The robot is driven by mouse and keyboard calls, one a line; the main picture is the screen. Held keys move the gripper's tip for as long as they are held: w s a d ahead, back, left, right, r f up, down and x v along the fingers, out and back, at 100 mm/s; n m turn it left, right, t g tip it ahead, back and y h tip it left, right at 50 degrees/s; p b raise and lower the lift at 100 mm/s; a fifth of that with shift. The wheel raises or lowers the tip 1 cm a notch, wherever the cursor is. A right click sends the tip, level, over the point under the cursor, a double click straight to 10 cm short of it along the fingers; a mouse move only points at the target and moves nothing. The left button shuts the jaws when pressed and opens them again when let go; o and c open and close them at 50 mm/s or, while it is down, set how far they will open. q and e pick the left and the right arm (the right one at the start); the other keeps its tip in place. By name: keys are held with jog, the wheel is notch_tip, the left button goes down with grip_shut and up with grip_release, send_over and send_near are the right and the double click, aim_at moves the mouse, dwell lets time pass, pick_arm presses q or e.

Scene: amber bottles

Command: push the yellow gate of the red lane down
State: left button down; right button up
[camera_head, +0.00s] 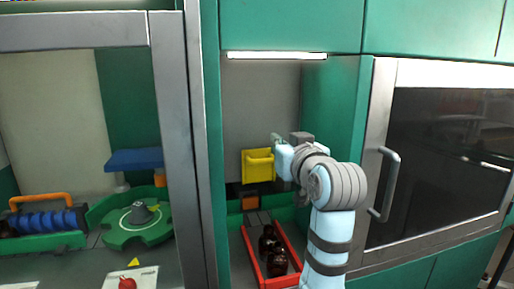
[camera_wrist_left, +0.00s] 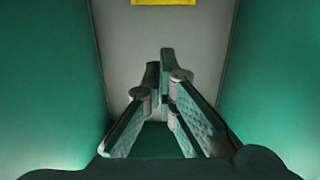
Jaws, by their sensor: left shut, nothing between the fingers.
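The yellow gate (camera_head: 257,166) hangs upright at the back of the niche, above the far end of the red lane (camera_head: 250,257). Dark amber bottles (camera_head: 277,262) stand in the lane. My left gripper (camera_head: 276,141) is shut and empty, at the top right of the gate in the head view; I cannot tell whether it touches it. In the left wrist view its fingers (camera_wrist_left: 166,62) come together, and a yellow strip (camera_wrist_left: 163,2), probably the gate, shows at the top edge, beyond the fingertips. My right gripper is in neither view.
Green walls close the niche at both sides, with a lamp strip (camera_head: 276,55) above. A metal-framed dark door with a handle (camera_head: 384,185) stands at the right. At the left are a green round fixture (camera_head: 128,236) and a rack of blue rolls (camera_head: 42,222).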

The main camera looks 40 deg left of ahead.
aim_at(266, 151)
pick_arm(q)
jog(key=w+a+f, duration=0.1)
jog(key=a, duration=0.1)
jog(key=w+a+f+p, duration=0.1)
jog(key=w+a+f, duration=0.1)
jog(key=a, duration=0.1)
jog(key=w+a+f, duration=0.1)
jog(key=w+a, duration=0.1)
jog(key=shift+a+f, duration=0.3)
notch_tip(266, 151, down, 9)
jog(key=b, duration=0.5)
